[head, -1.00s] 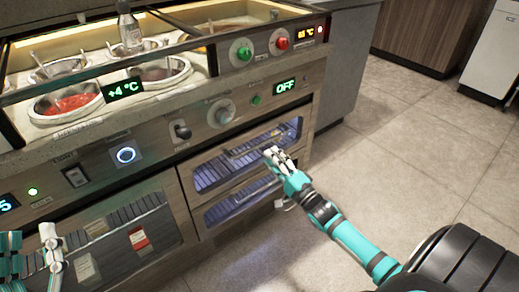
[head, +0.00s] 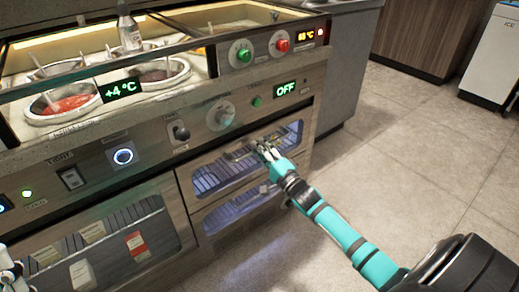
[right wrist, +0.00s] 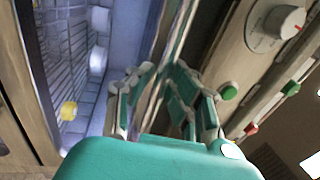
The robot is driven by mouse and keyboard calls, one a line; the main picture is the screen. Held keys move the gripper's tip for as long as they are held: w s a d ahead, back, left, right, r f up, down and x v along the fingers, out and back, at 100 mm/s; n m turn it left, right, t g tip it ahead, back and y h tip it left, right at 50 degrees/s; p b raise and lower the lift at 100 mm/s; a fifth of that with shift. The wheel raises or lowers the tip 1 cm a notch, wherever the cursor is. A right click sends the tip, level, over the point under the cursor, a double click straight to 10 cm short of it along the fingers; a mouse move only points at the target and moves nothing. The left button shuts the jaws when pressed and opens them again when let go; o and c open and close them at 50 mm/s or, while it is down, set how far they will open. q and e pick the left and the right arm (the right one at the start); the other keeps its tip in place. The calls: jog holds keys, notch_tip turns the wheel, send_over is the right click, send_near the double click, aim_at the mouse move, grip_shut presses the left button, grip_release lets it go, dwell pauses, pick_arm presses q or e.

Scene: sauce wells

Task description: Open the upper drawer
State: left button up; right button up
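The upper drawer (head: 208,180) is the upper of two glass-fronted, lit drawers at the right of the counter front. It looks closed. Its bar handle (head: 236,154) runs along the top of the glass. My right gripper (head: 262,148) is at the right part of this handle. In the right wrist view, the fingers of my right gripper (right wrist: 160,80) stand on either side of the bar, with gaps beside it, so they look open around it. My left gripper (head: 10,272) shows only partly at the lower left edge, and its state is unclear.
The lower drawer (head: 228,211) sits directly below. A knob (head: 221,115) and a lever switch (head: 179,131) are on the panel above. A glass-fronted cabinet (head: 178,218) with packages is to the left. The tiled floor (head: 410,165) on the right is clear.

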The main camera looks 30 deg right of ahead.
grip_shut()
dwell(0.3)
